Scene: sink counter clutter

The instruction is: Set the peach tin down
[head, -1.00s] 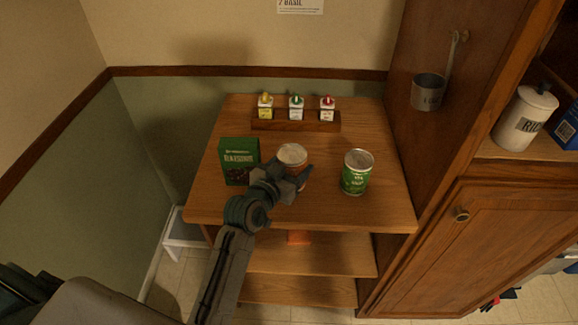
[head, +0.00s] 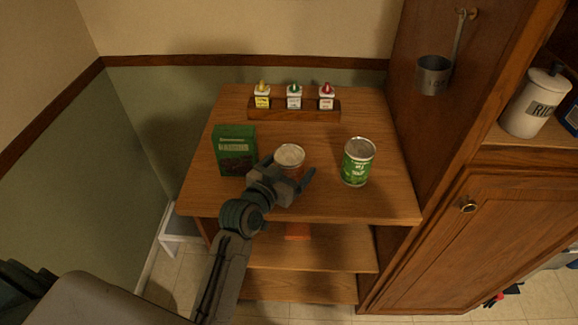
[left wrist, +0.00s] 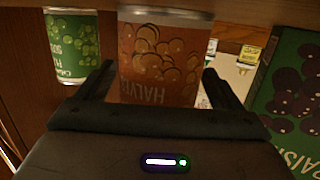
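The peach tin (head: 290,156), with a pale lid and an orange-brown fruit label, stands upright on the wooden shelf unit's top (head: 215,195). My left gripper (head: 288,170) is on its near side, with its fingers spread and partly hiding its lower part. In the left wrist view the tin (left wrist: 165,60) shows between the fingertips (left wrist: 162,78), with a gap at each side. My right gripper is not in view.
A green raisin box (head: 235,152) stands to the left of the tin and a green can (head: 358,162) to the right. A wooden rack (head: 293,112) with three small bottles is behind. A tall cabinet (head: 440,220) borders the right side.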

